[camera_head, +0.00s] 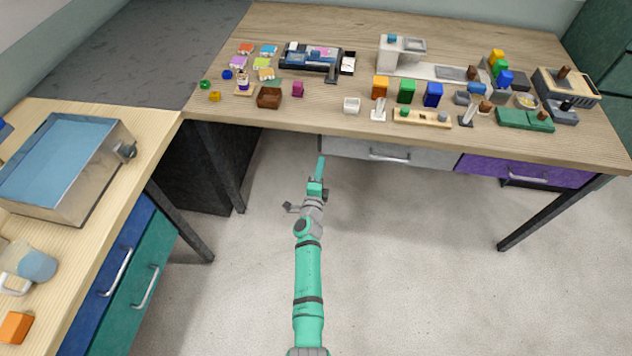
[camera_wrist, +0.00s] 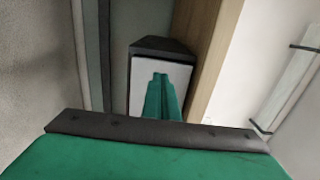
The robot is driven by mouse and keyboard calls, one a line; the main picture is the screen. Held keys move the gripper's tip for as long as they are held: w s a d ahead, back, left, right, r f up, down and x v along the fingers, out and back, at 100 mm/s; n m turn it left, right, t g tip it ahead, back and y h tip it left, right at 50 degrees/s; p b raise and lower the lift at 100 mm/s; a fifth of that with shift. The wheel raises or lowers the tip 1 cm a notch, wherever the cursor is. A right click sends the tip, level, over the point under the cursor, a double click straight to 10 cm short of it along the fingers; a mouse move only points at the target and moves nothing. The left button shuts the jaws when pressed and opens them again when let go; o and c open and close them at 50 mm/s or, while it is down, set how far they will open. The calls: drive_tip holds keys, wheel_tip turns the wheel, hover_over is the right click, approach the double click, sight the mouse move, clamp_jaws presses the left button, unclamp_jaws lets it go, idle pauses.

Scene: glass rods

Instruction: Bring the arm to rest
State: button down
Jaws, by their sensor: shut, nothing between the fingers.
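My arm, green with grey joints, reaches forward over the open floor in the head view. My gripper (camera_head: 321,168) is at its far end, just in front of the back desk's front edge and below the top. The gripper is shut and empty. In the wrist view its green fingers (camera_wrist: 161,97) lie together, in front of a pale panel with a dark edge. Nothing is seen touching the fingers.
The back desk (camera_head: 300,128) carries many small blocks and devices; under it are a grey drawer (camera_head: 385,152) and a purple drawer (camera_head: 520,171). A left desk (camera_head: 125,185) bears a metal box with a blue top (camera_head: 60,160). The floor (camera_head: 420,270) around my arm is clear.

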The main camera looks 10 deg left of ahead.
drive_tip(key=s, duration=0.7)
drive_tip(key=shift+s, duration=0.15)
drive_tip(key=shift+a, duration=0.1)
drive_tip(key=s+d+n, duration=0.5)
drive_tip(key=s, duration=0.9)
drive_tip(key=s+d+n, duration=0.4)
drive_tip(key=s, duration=0.9)
drive_tip(key=s+r+n+g, duration=0.1)
drive_tip(key=s+r+n, duration=0.3)
drive_tip(key=s+r, duration=0.3)
drive_tip(key=s+r+n+g, duration=0.1)
drive_tip(key=s+r+n, duration=0.4)
drive_tip(key=s, duration=0.9)
drive_tip(key=shift+s+r+g, duration=0.2)
drive_tip(key=shift+r+g, duration=0.1)
drive_tip(key=shift+r, duration=0.65)
